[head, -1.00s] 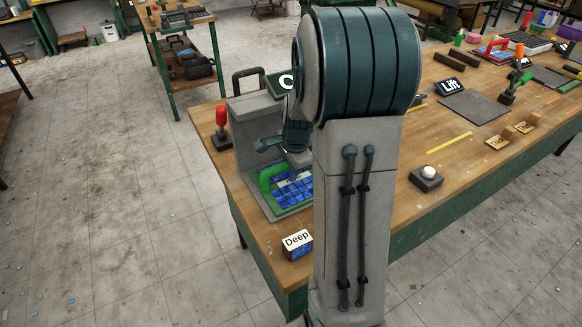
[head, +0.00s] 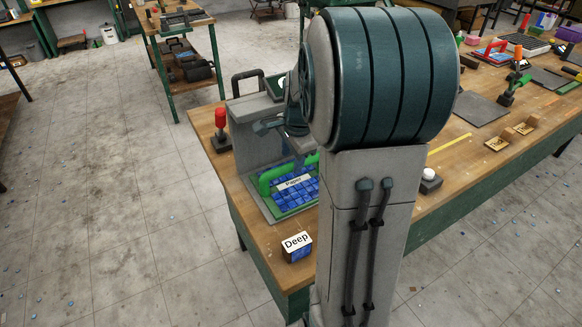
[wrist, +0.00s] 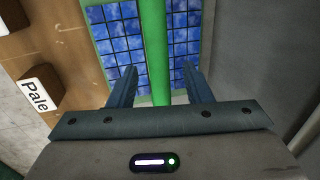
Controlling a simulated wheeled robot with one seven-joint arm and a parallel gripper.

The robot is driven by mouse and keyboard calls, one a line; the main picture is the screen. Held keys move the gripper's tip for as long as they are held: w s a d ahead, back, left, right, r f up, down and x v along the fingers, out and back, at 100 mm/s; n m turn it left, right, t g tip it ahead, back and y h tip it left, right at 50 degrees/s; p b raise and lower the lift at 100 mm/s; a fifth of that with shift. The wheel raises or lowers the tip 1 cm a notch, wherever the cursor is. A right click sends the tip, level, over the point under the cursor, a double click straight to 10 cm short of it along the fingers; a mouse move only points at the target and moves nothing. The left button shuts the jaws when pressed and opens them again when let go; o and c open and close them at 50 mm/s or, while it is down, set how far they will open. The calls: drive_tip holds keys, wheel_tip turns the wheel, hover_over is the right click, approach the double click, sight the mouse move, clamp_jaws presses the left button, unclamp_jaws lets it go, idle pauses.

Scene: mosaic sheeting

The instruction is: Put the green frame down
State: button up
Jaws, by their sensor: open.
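The green frame (head: 266,180) lies in the grey stand on the near left corner of the bench, with its raised green handle on top. Blue mosaic tiles (head: 290,195) and a white label reading "Paper" show within it. In the wrist view, the green handle bar (wrist: 153,45) runs up the picture between blue tiles. My gripper (wrist: 160,74) is open and empty, its two fingers apart on either side of the bar in the picture. It appears to be above the bar, not touching it. My arm hides the frame's right part in the head view.
The grey stand (head: 237,145) has an upright wall behind the frame. A red-knobbed lever (head: 221,125) stands left of it, and a block labelled "Deep" (head: 297,246) in front. A "Pale" block (wrist: 38,92) shows in the wrist view. A dark plate (head: 482,108) lies farther right.

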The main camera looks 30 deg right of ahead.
drive_tip(key=v, duration=0.5)
drive_tip(key=s+a+n, duration=1.3)
drive_tip(key=s+n, duration=0.4)
drive_tip(key=shift+a+f+n+t, duration=0.3)
drive_tip(key=shift+a, duration=0.1)
